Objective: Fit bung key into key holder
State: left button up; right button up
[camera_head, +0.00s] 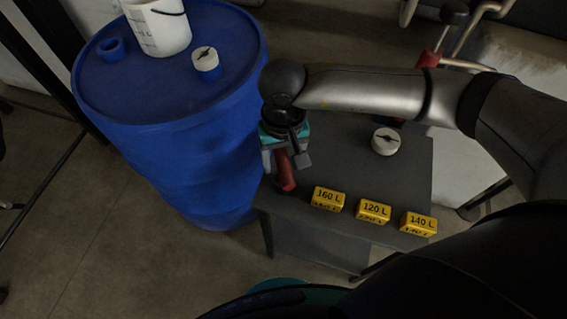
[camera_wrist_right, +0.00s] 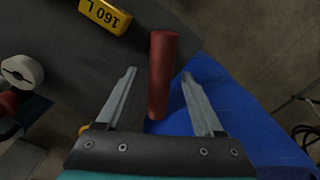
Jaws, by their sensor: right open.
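My right gripper (camera_head: 286,161) is open above the left edge of the dark table, pointing down. A red cylindrical handle (camera_head: 286,176), probably the bung key, shows just beyond its fingers. In the right wrist view the red handle (camera_wrist_right: 162,70) lies in line with the gap between the open fingers (camera_wrist_right: 159,74), and neither finger visibly touches it. I cannot tell for sure which thing is the key holder. A white round piece with a dark mark (camera_head: 385,141) sits on the table. My left gripper is not in view.
Yellow blocks marked 160 L (camera_head: 328,198), 120 L (camera_head: 373,211) and 140 L (camera_head: 418,223) line the table's (camera_head: 350,165) front edge. A blue drum (camera_head: 170,130) stands left, bearing a white bucket (camera_head: 158,27), a blue ring (camera_head: 111,48) and a white-topped blue piece (camera_head: 206,62).

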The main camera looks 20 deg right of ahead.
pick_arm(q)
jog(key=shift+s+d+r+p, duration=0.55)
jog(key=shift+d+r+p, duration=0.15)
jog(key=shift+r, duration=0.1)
pick_arm(e)
notch_tip(320, 180, up, 12)
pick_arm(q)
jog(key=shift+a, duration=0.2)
